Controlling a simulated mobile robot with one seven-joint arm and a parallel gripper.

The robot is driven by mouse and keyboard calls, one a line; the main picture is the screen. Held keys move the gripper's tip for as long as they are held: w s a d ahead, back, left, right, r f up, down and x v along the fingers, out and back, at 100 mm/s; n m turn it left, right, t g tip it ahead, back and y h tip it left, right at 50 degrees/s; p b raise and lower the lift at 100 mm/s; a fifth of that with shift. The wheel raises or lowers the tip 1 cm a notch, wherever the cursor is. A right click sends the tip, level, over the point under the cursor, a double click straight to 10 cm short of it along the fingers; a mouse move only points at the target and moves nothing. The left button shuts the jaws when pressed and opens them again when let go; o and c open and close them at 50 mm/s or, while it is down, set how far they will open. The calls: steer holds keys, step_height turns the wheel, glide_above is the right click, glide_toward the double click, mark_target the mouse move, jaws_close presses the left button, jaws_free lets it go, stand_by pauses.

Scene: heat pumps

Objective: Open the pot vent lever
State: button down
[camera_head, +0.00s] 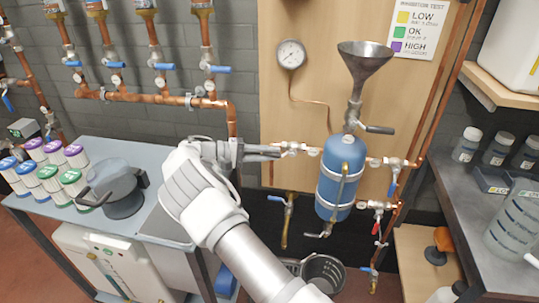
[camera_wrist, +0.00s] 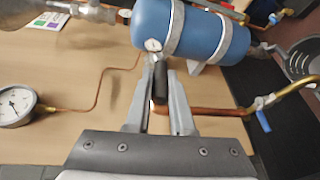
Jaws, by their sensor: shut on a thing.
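The blue pot (camera_head: 346,150) hangs upright on the wooden panel, with a metal funnel (camera_head: 366,62) above it. In the wrist view the pot (camera_wrist: 205,28) lies across the top, with metal straps around it. My gripper (camera_head: 277,152) is just left of the pot, at the copper pipe. In the wrist view my gripper (camera_wrist: 161,76) is shut on a dark lever handle (camera_wrist: 160,82) beside the pot and a small round dial. The handle lies lengthwise between the fingers. In the head view my gripper hides this handle.
A pressure gauge (camera_head: 291,54) is on the panel to the left. Another dark lever (camera_head: 380,129) sticks out below the funnel. Blue-handled valves (camera_head: 277,199) hang beneath the pipe. A bench (camera_head: 170,225) with a dark lidded vessel stands left, and a shelf with bottles right.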

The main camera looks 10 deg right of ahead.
steer(key=shift+f+h+b, duration=0.4)
steer(key=shift+h, duration=0.1)
steer(key=shift+n, duration=0.3)
steer(key=c, duration=0.8)
jaws_free()
steer(key=shift+s+a+r+b, duration=0.15)
steer(key=shift+a+b, duration=0.5)
steer(key=shift+a, duration=1.35)
steer(key=shift+s+a+r+b, duration=0.1)
steer(key=shift+a+b, duration=0.5)
steer(key=shift+a, duration=1.35)
steer(key=shift+s+a+r+b, duration=0.15)
steer(key=shift+a+b, duration=0.5)
steer(key=shift+a, duration=1.35)
